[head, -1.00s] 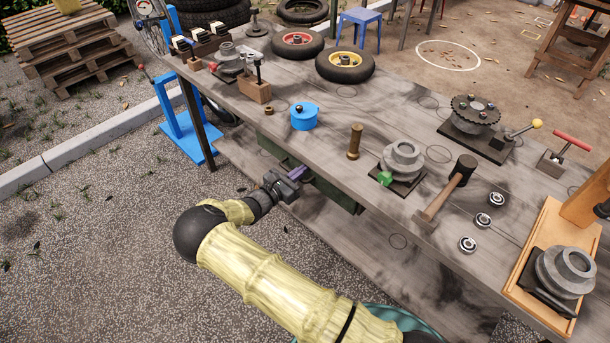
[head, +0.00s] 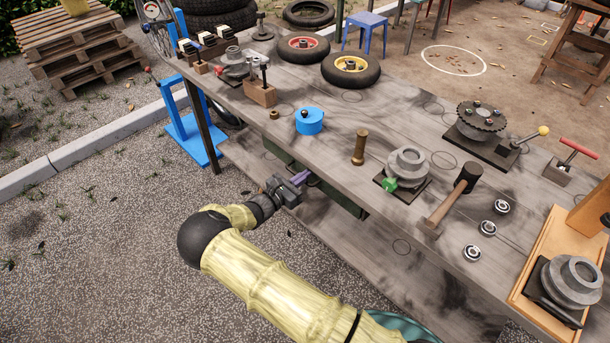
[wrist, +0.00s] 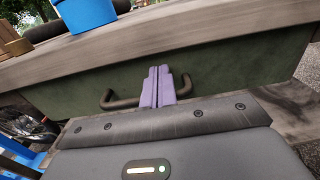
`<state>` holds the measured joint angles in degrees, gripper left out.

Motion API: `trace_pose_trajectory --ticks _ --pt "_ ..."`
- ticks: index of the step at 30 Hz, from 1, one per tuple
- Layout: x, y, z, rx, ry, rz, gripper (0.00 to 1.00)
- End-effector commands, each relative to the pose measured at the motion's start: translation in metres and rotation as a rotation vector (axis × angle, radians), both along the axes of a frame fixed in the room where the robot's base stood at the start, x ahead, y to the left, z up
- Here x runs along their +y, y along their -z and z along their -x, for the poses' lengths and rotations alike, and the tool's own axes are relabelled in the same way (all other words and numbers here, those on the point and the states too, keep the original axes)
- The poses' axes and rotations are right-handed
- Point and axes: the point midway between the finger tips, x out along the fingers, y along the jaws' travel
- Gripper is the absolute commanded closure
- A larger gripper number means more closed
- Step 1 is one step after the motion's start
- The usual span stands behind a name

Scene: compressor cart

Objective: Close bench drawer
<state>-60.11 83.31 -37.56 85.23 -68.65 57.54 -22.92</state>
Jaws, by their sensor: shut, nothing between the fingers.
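The bench drawer is a dark green box under the bench top; its front (wrist: 230,68) fills the middle of the wrist view, with a dark bar handle (wrist: 120,102) on it. In the head view the drawer (head: 345,203) shows just below the bench edge. My gripper (head: 302,177) has purple fingertips, which also show in the wrist view (wrist: 158,85). The fingers are together and empty, in front of the drawer at the middle of the handle. They hide that part of the handle, and I cannot tell whether they touch it or the front.
The wooden bench top (head: 330,115) above holds a blue pot (head: 309,121), a brass cylinder (head: 360,147), a mallet (head: 450,200) and pulleys. A lower shelf (head: 330,235) runs below the drawer.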

Motion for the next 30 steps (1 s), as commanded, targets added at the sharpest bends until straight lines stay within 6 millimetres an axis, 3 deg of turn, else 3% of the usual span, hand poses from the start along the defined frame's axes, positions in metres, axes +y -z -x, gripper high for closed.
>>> trace_pose_trajectory --ticks 16,30 --pt "0.079 0.001 0.071 0.002 -0.009 -0.004 1.00" --pt "0.086 0.001 0.080 0.003 -0.004 -0.004 1.00"
